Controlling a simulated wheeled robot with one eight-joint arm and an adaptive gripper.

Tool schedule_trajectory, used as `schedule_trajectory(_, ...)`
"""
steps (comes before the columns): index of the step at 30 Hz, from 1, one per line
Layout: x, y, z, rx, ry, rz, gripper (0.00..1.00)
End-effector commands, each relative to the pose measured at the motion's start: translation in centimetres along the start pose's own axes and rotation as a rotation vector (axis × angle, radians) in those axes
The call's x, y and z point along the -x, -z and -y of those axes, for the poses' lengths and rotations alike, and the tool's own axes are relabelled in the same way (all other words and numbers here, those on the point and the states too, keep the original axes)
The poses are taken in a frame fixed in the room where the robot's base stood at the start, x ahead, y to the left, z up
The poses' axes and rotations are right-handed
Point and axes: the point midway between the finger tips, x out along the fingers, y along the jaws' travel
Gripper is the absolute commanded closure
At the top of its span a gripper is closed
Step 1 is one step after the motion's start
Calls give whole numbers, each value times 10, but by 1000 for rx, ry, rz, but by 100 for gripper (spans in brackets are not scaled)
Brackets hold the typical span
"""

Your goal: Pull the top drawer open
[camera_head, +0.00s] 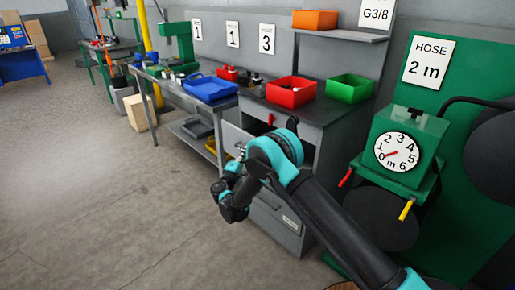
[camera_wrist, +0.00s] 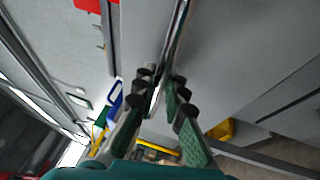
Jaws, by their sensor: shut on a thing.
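The grey cabinet (camera_head: 335,112) stands right of the metal table. Its top drawer (camera_head: 234,137) stands out from the cabinet body in the head view, partly hidden by my arm. In the wrist view, a long thin metal bar, which looks like the drawer's handle (camera_wrist: 180,30), runs down between my fingertips. My gripper (camera_wrist: 161,86) is shut on this handle. In the head view my arm hides most of the grip.
A red bin (camera_head: 291,92) and a green bin (camera_head: 349,88) stand on the cabinet top. A blue tray (camera_head: 210,88) lies on the table to the left. A green hose machine (camera_head: 400,150) stands close on the right. The floor at left is clear.

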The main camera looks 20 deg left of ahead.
Motion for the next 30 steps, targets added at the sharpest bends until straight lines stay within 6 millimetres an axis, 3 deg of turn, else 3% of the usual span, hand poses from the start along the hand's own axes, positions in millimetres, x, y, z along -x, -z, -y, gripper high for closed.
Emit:
schedule_trajectory(6,59,24,-12,-2,1,-3,100)
schedule_trajectory(15,125,52,-26,-2,2,-2,100)
schedule_trajectory(21,154,63,-32,-1,2,0,100)
schedule_trajectory(30,172,70,-36,0,2,2,100)
